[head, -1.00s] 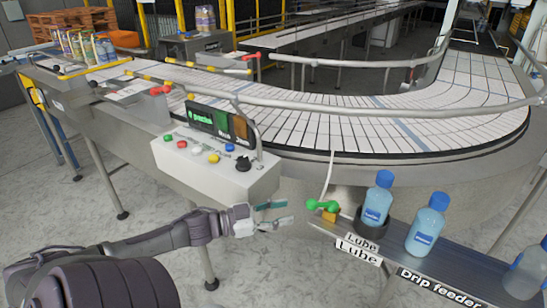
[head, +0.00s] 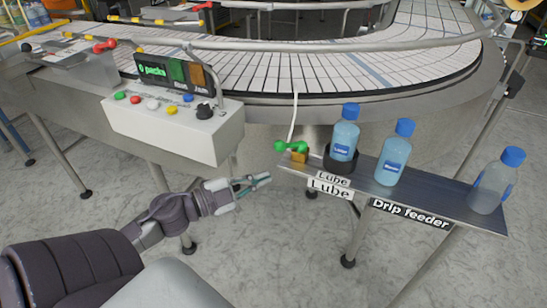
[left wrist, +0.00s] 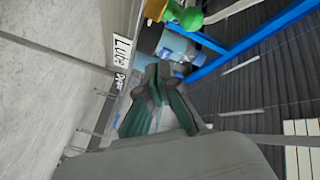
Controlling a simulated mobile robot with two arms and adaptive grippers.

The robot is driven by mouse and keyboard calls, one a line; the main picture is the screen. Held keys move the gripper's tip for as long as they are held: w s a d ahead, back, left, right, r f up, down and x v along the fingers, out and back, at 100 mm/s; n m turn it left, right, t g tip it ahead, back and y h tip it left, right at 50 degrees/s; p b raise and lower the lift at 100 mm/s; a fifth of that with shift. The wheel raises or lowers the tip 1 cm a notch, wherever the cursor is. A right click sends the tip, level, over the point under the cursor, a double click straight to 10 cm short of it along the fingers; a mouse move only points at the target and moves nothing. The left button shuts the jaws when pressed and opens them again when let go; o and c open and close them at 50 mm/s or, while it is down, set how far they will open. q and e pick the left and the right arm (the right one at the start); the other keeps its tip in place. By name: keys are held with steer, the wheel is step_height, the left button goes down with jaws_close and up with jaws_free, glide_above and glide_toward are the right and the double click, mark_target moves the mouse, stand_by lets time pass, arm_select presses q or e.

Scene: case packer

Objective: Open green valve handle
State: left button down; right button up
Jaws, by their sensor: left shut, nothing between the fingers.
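The green valve handle (head: 290,147) sits on a small brass body (head: 299,157) at the left end of the drip feeder shelf, with a thin white tube rising from it. It also shows at the top of the left wrist view (left wrist: 190,17). My left gripper (head: 262,180) is shut and empty, in front of the shelf's left end, a little below and left of the handle in the head view. It is apart from the handle. In the left wrist view its fingers (left wrist: 155,82) point toward the shelf. My right gripper is not in view.
The shelf (head: 440,197) carries blue-capped bottles; one (head: 344,133) stands in a black holder beside the valve. A button box (head: 180,125) stands left of the valve. The curved conveyor (head: 330,72) runs behind. Open floor lies in front.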

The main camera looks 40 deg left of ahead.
mark_target(279, 149)
arm_select(q)
steer(key=w+d+r+m+t+y+p, duration=0.25)
steer(key=w+d+r+p, duration=0.2)
steer(key=w, duration=0.45)
steer(key=shift+m+g+h, duration=0.25)
steer(key=shift+g+h, duration=0.1)
steer(key=a+b, duration=0.1)
steer(key=a+f+b, duration=0.1)
steer(key=a, duration=0.1)
steer(key=a+b, duration=0.1)
steer(key=shift+s+a+f+b, duration=0.15)
steer(key=shift+s+f+b, duration=0.15)
steer(key=shift+s+f, duration=0.1)
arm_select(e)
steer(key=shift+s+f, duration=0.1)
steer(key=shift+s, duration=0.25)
arm_select(q)
steer(key=shift+w+a, duration=0.15)
steer(key=shift+a, duration=0.35)
steer(key=shift+r, duration=0.1)
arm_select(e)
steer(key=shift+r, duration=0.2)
